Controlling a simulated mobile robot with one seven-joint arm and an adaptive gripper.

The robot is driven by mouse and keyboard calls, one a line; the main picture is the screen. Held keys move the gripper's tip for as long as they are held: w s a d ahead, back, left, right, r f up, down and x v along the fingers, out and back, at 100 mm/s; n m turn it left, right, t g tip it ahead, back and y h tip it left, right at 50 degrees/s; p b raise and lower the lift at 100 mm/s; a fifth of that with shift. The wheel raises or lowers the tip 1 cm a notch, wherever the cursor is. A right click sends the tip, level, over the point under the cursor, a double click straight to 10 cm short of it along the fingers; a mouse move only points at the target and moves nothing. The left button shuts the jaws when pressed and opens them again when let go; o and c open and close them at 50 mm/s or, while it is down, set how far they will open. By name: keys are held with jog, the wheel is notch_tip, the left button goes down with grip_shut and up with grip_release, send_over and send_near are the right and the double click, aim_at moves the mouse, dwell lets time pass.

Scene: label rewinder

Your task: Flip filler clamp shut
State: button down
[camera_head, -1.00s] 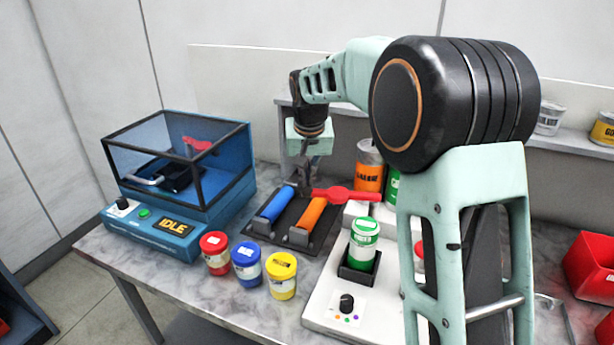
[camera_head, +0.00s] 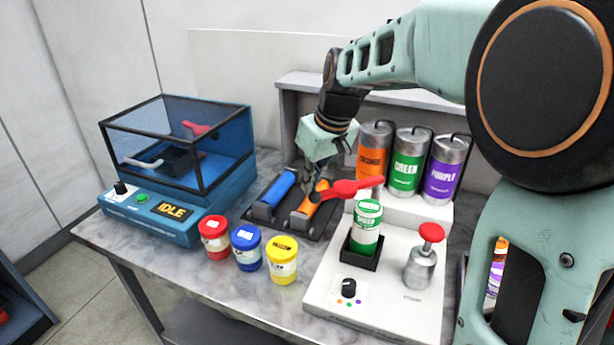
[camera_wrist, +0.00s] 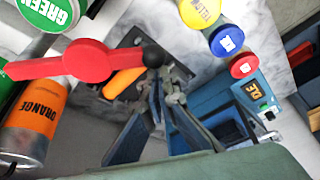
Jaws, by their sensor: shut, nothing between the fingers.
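The red filler clamp (camera_head: 345,188) is a lever with a round middle. It stands out level to the left from the white filler (camera_head: 398,300), above a green-labelled jar (camera_head: 365,228) in a black holder (camera_head: 358,254). My gripper (camera_head: 313,190) is shut and empty, pointing down at the clamp's left end. In the wrist view the clamp (camera_wrist: 88,61) reaches to just beside my fingertips (camera_wrist: 163,84). I cannot tell whether they touch it. The jar's green lid (camera_wrist: 50,10) shows at the top left there.
Blue (camera_head: 276,196) and orange (camera_head: 303,217) handles lie in a dark rack under my gripper. Red (camera_head: 214,240), blue (camera_head: 247,250) and yellow (camera_head: 282,262) jars stand in front. Orange (camera_head: 371,152), green (camera_head: 407,165) and purple (camera_head: 445,172) canisters stand behind. A glass-covered machine (camera_head: 170,222) is at left.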

jog(key=shift+s+d+n+g+y+b, duration=0.3)
jog(key=shift+s+d+n+b, duration=0.3)
jog(key=shift+s+d+n, duration=0.9)
jog(key=shift+s+d+n+g+y+b, duration=0.15)
jog(key=shift+s+d+n+g+b, duration=0.3)
jog(key=shift+s+d+n, duration=1.05)
jog(key=shift+s+d+n+g+y+b, duration=0.25)
jog(key=shift+s+d+n+b, duration=0.5)
jog(key=shift+s+d, duration=0.85)
jog(key=shift+s+a, duration=0.25)
jog(key=shift+s, duration=0.1)
jog(key=shift+a, duration=0.15)
notch_tip(320, 180, up, 10)
jog(key=p, duration=0.1)
jog(key=shift+a+r, duration=0.15)
jog(key=shift+a, duration=0.2)
jog(key=shift+w+a, duration=0.1)
jog(key=shift+w, duration=0.05)
